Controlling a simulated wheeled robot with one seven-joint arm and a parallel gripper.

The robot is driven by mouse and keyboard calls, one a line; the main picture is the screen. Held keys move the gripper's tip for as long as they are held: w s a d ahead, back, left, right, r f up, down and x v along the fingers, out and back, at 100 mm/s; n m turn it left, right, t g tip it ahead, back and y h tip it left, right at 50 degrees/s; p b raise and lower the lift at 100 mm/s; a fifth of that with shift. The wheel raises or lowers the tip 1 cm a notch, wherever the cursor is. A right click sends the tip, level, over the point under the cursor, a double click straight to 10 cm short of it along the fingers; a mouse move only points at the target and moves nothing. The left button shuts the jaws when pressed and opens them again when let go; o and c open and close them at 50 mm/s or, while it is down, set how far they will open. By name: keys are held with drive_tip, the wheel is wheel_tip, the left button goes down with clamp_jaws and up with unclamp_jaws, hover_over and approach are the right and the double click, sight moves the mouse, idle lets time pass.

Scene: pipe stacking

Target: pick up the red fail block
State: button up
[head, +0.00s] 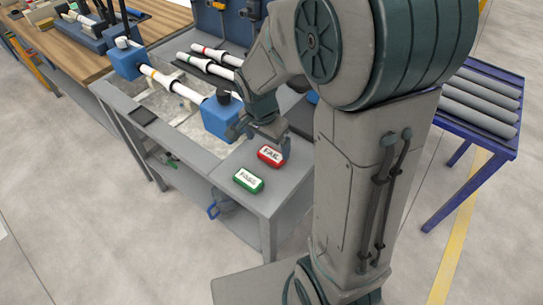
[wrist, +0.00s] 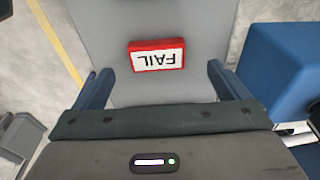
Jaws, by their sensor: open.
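The red fail block (head: 270,155) lies flat on the grey bench top, its white FAIL label facing up. In the wrist view the red fail block (wrist: 157,55) sits upside down in the picture, a little beyond the fingers and between their lines. My gripper (head: 262,130) is above the bench, close to the block's far side. In the wrist view my gripper (wrist: 155,85) has its two fingers spread wide, with nothing between them. The fingers do not touch the block. The exact height above it is hard to tell.
A green PASS block (head: 248,180) lies in front and left of the red one. A blue clamp block (head: 222,118) holding a white pipe (head: 175,87) stands beside my gripper at the left. A roller rack (head: 480,105) stands at the right. The bench's front corner is clear.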

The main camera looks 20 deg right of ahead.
sight(272, 154)
drive_tip(key=f, duration=0.2)
drive_tip(key=d+f, duration=0.1)
drive_tip(key=f, duration=0.2)
drive_tip(key=shift+w+d, duration=0.1)
drive_tip(key=shift+w, duration=0.1)
drive_tip(key=shift+r, duration=0.1)
drive_tip(key=c, duration=1.1)
drive_tip(key=shift+o, duration=0.2)
